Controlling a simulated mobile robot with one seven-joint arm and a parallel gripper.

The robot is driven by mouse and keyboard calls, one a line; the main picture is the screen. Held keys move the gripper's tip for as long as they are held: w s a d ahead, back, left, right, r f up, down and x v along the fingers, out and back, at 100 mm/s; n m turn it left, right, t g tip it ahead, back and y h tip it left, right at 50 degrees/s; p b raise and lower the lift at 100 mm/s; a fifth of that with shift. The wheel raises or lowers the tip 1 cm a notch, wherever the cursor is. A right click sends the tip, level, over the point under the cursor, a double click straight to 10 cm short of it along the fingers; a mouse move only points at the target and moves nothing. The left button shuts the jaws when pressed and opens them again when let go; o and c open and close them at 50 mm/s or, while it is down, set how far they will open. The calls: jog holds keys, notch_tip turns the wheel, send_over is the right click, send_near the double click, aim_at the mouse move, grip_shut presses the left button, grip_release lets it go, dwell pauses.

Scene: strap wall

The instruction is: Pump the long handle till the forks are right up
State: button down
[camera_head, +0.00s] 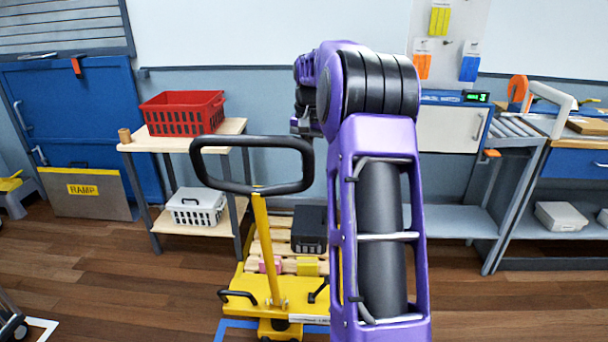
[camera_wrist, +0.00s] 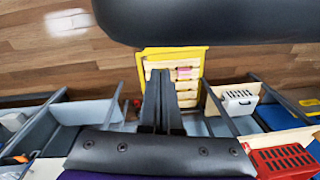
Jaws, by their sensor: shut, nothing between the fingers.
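A yellow pallet truck (camera_head: 290,290) stands on the floor. Its long yellow handle (camera_head: 263,245) rises, leaning slightly, to a black loop grip (camera_head: 249,189). A wooden pallet (camera_head: 282,235) sits behind its yellow body, and the forks are hidden beneath it. My gripper (camera_wrist: 160,74) is shut and empty, its dark fingers together in the wrist view. A large black bar (camera_wrist: 215,20), which looks like the loop grip close up, crosses the top of that view, apart from the fingertips. In the head view my purple arm stands right of the loop and the fingers cannot be made out clearly.
The pallet carries a black case (camera_head: 309,229) and small pink and yellow boxes. A shelf table (camera_head: 180,143) with a red crate (camera_head: 183,113) and white basket (camera_head: 196,206) stands left. A grey bench (camera_head: 462,218) is right. The floor left of the truck is mostly clear.

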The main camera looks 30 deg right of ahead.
aim_at(304, 170)
jog(key=shift+s+a+f, duration=0.2)
jog(key=shift+s+a, duration=0.85)
jog(key=shift+s, duration=0.05)
